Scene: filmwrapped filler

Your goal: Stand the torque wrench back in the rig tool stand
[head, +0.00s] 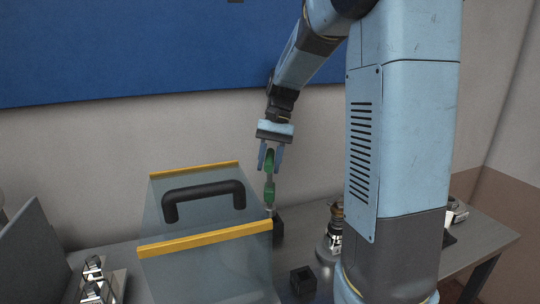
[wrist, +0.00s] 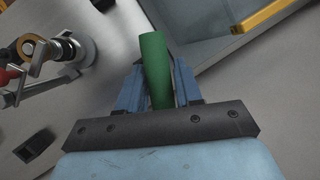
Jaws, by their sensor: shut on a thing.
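A small black open-topped block (head: 303,280) stands nearer on the bench.
A clear case (head: 205,268) with yellow edges and a black handle stands close left of the wrench. A metal fixture (head: 331,245) stands to the right, also in the wrist view (wrist: 60,60). Another dark block (wrist: 35,145) lies on the grey bench (wrist: 110,30). A wall rises behind.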

